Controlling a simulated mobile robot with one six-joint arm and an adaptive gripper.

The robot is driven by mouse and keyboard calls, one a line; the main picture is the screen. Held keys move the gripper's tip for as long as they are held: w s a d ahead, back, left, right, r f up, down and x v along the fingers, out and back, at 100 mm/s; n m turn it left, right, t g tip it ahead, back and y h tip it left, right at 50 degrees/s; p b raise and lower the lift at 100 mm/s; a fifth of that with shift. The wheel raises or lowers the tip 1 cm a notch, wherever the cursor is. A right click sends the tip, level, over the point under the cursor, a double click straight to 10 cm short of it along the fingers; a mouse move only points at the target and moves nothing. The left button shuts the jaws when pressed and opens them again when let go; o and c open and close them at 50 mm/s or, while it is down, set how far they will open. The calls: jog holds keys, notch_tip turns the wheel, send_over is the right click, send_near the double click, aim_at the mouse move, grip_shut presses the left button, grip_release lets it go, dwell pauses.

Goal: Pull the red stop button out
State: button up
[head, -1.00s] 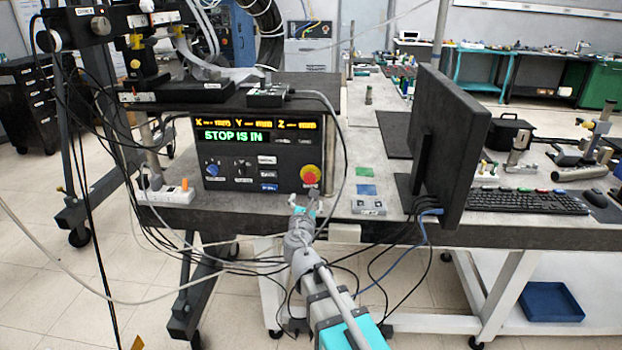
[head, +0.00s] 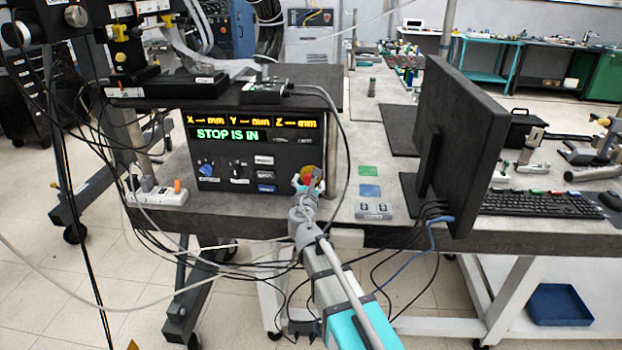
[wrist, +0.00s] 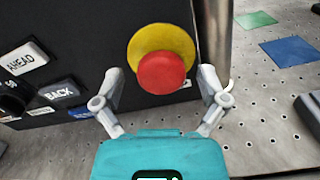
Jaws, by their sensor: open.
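The red stop button (wrist: 162,73) sits on a yellow round plate (wrist: 150,40) at the lower right of the black control panel (head: 222,174). In the head view the red stop button (head: 307,178) is partly hidden by my gripper. The panel's display (head: 230,135) reads "STOP IS IN". My gripper (wrist: 162,77) is open, with one finger at the left and one at the right of the button in the wrist view. It also shows in front of the button in the head view (head: 309,186). I cannot tell whether the fingers touch it.
A blue knob (head: 206,168) and several push buttons are on the panel to the left. A monitor (head: 475,150) and keyboard (head: 535,203) are further right. Loose cables hang around the panel.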

jog(key=shift+w, duration=0.15)
grip_shut()
jog(key=shift+s, duration=0.95)
grip_release()
jog(key=shift+s, duration=0.1)
jog(key=s, duration=0.7)
jog(key=shift+s+a, duration=0.15)
dwell(0.4)
